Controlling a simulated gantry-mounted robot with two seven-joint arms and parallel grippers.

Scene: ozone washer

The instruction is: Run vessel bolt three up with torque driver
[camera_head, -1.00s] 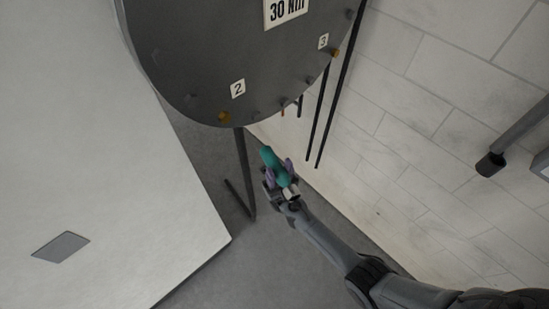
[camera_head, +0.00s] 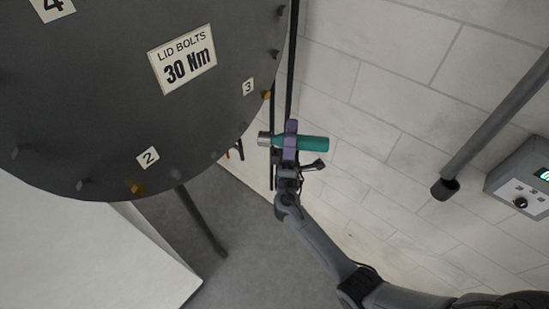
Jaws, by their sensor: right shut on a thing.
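The vessel's dark round lid (camera_head: 95,105) fills the upper left of the head view, with a "LID BOLTS 30 Nm" label. My right gripper (camera_head: 291,142) is shut on the torque driver (camera_head: 314,144), which has a teal body and a silver socket end (camera_head: 264,139). The driver lies level in the picture, its socket pointing left, below and apart from bolt three. My left gripper is not in view.
A pale tiled wall (camera_head: 400,110) stands close on the right. A grey pipe (camera_head: 500,115) and a control box (camera_head: 520,185) are at the right. A white cabinet (camera_head: 80,250) is at lower left.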

